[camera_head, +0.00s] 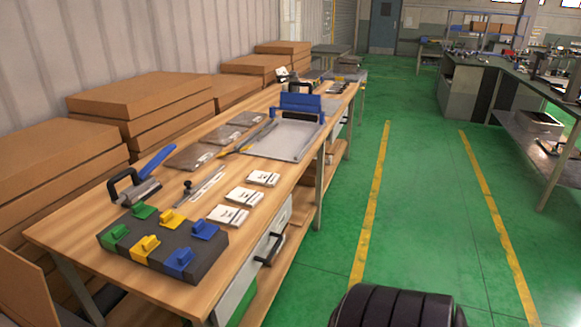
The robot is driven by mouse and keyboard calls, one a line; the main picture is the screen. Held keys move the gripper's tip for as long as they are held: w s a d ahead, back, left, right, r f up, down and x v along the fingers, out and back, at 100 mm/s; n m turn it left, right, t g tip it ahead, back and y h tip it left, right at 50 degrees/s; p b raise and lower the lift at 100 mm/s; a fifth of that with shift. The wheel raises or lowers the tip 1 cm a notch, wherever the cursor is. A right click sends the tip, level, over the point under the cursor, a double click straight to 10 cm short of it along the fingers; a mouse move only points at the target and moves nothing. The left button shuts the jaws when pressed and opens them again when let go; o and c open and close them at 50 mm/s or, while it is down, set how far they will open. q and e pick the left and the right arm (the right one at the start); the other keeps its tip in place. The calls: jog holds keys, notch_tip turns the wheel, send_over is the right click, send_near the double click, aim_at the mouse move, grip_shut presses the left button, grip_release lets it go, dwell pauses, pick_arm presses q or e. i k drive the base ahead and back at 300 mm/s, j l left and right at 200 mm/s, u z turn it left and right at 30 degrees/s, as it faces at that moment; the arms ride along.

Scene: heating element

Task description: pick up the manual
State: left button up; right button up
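Several small white printed stacks lie in a row on the near part of the long wooden workbench (70,243), along its right edge. They look like manuals: a near one (227,216), a middle one (245,197) and a far one (263,178). Their print is too small to read. Neither of my grippers is in view.
A dark block with green, yellow and blue clips (163,247) sits at the bench's near end. Beside it are a blue-handled tool (157,163), flat bags (190,157) and a grey tray (285,139). Cardboard boxes (140,97) stand behind. Green floor (425,190) is clear at right.

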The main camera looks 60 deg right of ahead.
aim_at(222, 215)
jog(key=z, duration=1.55)
